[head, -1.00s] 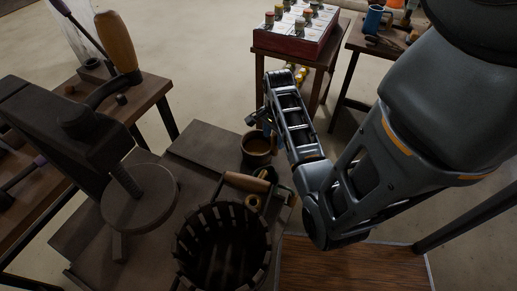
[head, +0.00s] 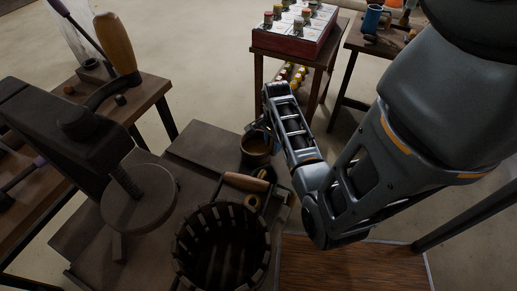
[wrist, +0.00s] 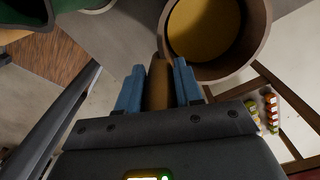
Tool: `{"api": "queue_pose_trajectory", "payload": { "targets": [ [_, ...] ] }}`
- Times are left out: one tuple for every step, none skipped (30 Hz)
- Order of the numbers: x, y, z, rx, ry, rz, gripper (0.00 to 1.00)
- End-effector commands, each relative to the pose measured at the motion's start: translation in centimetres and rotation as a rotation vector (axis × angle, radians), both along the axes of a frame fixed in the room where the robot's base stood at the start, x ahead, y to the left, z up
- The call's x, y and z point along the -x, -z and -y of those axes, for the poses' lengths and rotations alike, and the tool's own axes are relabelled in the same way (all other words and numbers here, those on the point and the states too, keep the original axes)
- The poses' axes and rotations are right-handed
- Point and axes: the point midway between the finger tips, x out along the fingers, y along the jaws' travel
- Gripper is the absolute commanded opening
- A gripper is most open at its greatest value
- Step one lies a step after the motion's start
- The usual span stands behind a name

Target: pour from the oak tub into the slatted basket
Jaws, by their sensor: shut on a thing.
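The oak tub (head: 256,150) is a small round brown wooden vessel above the back of the dark workbench in the head view. In the wrist view the tub (wrist: 258,62) shows its open top, with a yellow-brown content (wrist: 205,30) inside. My gripper (wrist: 160,82) is shut on a brown upright part of the tub at its side, between two blue fingers. In the head view my gripper (head: 262,126) is partly hidden by my arm. The slatted basket (head: 180,247) stands in front of the tub, open at the top, with dark slats and a wooden-grip handle (head: 246,182).
Small rings (head: 252,202) lie beside the basket handle. A side table (head: 130,98) is at the left. A red crate of jars (head: 293,34) stands at the back.

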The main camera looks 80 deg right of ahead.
Motion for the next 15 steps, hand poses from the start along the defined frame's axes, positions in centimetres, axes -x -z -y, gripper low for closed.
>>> {"api": "queue_pose_trajectory", "payload": {
  "targets": [
    [0.01, -0.01, 0.00, 0.000, 0.000, 0.000, 0.11],
    [0.01, -0.01, 0.00, 0.000, 0.000, 0.000, 0.09],
    [0.01, -0.01, 0.00, 0.000, 0.000, 0.000, 0.05],
    [0.01, -0.02, 0.00, 0.000, 0.000, 0.000, 0.02],
    [0.01, -0.02, 0.00, 0.000, 0.000, 0.000, 0.00],
    [0.01, -0.02, 0.00, 0.000, 0.000, 0.000, 0.00],
    [0.01, -0.02, 0.00, 0.000, 0.000, 0.000, 0.00],
    [0.01, -0.02, 0.00, 0.000, 0.000, 0.000, 0.00],
    [0.01, -0.02, 0.00, 0.000, 0.000, 0.000, 0.00],
    [0.01, -0.02, 0.00, 0.000, 0.000, 0.000, 0.00],
    [0.01, -0.02, 0.00, 0.000, 0.000, 0.000, 0.00],
    [-0.02, -0.09, 0.06, 0.002, 0.000, 0.001, 0.00],
    [-0.02, -0.09, 0.06, 0.002, 0.000, 0.001, 0.00],
    [-0.02, -0.09, 0.06, 0.002, 0.000, 0.001, 0.00],
    [-0.02, -0.09, 0.06, 0.002, 0.000, 0.001, 0.00]
  ]
}}
